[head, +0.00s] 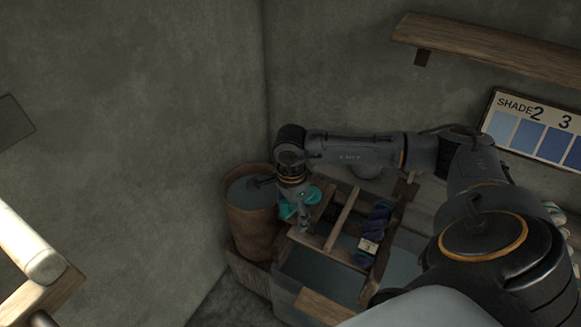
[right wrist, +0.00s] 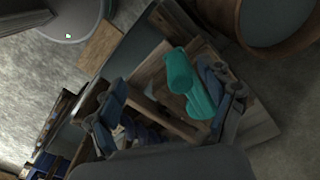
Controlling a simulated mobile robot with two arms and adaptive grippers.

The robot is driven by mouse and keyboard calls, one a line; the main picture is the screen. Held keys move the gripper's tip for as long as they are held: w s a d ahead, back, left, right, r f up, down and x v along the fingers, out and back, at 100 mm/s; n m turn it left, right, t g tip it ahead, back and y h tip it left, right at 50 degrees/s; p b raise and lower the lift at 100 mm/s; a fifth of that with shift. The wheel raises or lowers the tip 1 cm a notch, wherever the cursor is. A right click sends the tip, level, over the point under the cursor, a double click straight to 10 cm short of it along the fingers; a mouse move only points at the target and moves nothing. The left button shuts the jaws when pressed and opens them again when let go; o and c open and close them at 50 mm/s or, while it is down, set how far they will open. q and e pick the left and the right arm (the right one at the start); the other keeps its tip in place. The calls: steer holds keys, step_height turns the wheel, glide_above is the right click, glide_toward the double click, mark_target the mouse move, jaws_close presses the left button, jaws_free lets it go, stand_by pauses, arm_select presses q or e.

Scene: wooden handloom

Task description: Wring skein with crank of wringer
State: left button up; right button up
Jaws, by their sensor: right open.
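My right gripper (head: 298,212) reaches over a wooden frame on a trough (head: 325,276), pointing down. In the right wrist view its two fingers (right wrist: 165,88) are apart. A teal piece (right wrist: 178,72) lies over the wood between them, nearer the right finger; it also shows beside the gripper in the head view (head: 313,194). I cannot tell whether it is the crank's grip or a skein, or whether the finger touches it. A dark blue skein (head: 378,220) with a tag marked 3 (head: 368,246) hangs over the frame's right part. My left gripper is not in view.
A brown barrel (head: 252,222) with grey-blue liquid stands just left of the frame, close to my right wrist. Walls close in behind. A wooden shelf (head: 490,42) and a shade card (head: 535,135) are at the upper right. A pale roll (head: 28,250) on wood is at the left edge.

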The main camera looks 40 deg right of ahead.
steer(key=shift+w+d, duration=0.1)
steer(key=shift+w, duration=0.15)
step_height(320, 180, up, 8)
steer(key=p, duration=0.4)
steer(key=shift+r, duration=0.1)
stand_by(0.6)
